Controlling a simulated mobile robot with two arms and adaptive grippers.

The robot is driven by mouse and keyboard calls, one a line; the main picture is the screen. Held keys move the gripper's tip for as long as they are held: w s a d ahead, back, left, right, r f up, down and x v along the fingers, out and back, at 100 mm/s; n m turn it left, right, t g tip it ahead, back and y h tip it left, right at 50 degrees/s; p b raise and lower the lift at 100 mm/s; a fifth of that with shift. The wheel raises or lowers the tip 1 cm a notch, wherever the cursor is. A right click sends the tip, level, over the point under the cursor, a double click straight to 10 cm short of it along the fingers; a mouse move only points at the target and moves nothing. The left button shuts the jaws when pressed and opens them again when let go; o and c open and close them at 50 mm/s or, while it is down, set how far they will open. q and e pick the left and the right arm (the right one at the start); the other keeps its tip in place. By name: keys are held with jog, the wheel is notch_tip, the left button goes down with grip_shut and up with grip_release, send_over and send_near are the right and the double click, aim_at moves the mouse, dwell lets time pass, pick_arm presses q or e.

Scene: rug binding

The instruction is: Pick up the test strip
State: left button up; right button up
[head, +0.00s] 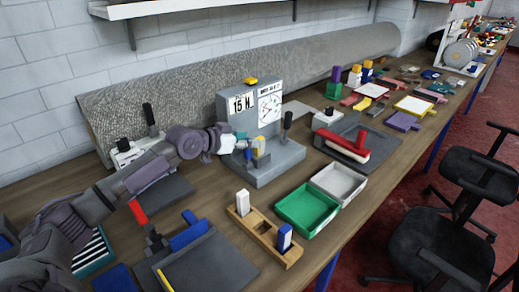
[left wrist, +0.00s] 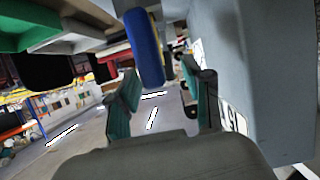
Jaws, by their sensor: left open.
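The grey tester (head: 268,150) with a "15 N" display and a dial stands mid-bench. A small blue upright piece with a yellow part (head: 262,158) stands at its front; I cannot tell surely whether this is the test strip. My left gripper (head: 220,142) is just left of this piece, at the tester's front, open and empty. In the left wrist view, which looks upside down, a blue rounded strip (left wrist: 145,48) shows beyond the teal fingers (left wrist: 160,98), roughly in line with the gap between them. It appears apart from both fingers. My right gripper is not in view.
A wooden holder (head: 262,232) with a white and a blue block stands in front, beside a green tray (head: 306,210) and a grey tray (head: 340,181). A large rolled rug (head: 180,90) lies behind. The tester's body (left wrist: 265,70) is close on the right in the wrist view.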

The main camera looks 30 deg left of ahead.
aim_at(260, 138)
pick_arm(q)
jog(key=shift+w+d, duration=0.15)
jog(key=shift+w, duration=0.1)
jog(key=p+x, duration=0.1)
jog(key=x, duration=0.2)
jog(key=shift+w+d+f+p, duration=0.2)
jog(key=shift+w+d+p, duration=0.05)
jog(key=shift+d+p, duration=0.05)
jog(key=shift+w+d+f, duration=0.15)
jog(key=shift+w+f, duration=0.15)
jog(key=shift+w, duration=0.15)
jog(key=shift+s, duration=0.1)
jog(key=shift+c, duration=1.2)
grip_shut()
